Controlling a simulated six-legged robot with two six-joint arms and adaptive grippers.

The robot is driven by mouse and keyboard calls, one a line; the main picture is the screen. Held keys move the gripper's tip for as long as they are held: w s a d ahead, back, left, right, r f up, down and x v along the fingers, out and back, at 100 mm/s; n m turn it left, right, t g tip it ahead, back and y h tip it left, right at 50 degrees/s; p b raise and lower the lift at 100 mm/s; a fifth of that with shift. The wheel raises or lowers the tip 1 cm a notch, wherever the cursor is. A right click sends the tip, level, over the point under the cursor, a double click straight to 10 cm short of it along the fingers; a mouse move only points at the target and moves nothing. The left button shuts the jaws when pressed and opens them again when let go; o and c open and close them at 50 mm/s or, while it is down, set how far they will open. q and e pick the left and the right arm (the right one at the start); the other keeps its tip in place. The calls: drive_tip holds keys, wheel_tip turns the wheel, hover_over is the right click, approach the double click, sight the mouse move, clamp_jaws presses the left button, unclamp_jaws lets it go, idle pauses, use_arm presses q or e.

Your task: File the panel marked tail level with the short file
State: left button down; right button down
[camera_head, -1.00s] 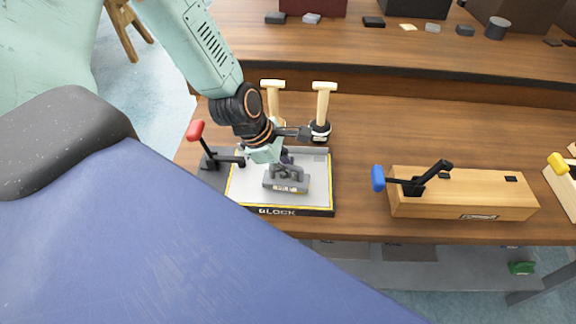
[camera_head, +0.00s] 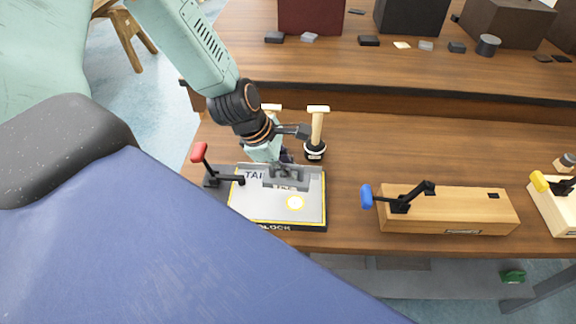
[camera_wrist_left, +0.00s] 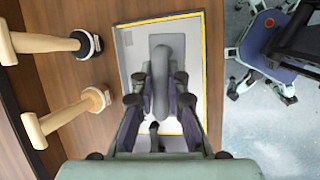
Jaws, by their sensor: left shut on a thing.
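The panel (camera_head: 262,207) is a pale plate with a yellow edge, lying flat in a dark fixture lettered BLOCK (camera_head: 300,228). The letters "TAI" show at its far left; the rest of the word is hidden behind the file. The file (camera_head: 272,182) is a grey block with an arched handle, over the panel's far part. My left gripper (camera_head: 287,169) is shut on that handle, which also shows in the left wrist view (camera_wrist_left: 162,80). Whether the file touches the panel is unclear. My right gripper is not seen.
A red-handled clamp (camera_head: 199,153) stands at the fixture's left. Two wooden-handled tools stand upright behind; the right one (camera_head: 316,125) is close to my gripper. A wooden block with a blue-handled clamp (camera_head: 450,211) sits to the right. Bare bench lies between.

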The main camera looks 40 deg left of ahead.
use_arm(q)
drive_tip(key=shift+a, duration=0.2)
drive_tip(key=shift+s+d, duration=0.2)
drive_tip(key=shift+s, duration=0.15)
drive_tip(key=s+d+r, duration=0.1)
drive_tip(key=s+d, duration=0.3)
drive_tip(key=s, duration=0.2)
drive_tip(key=shift+s+d+r+p, duration=0.25)
drive_tip(key=shift+s+r+p, duration=0.05)
drive_tip(key=shift+s+r, duration=0.1)
drive_tip(key=shift+d, duration=0.1)
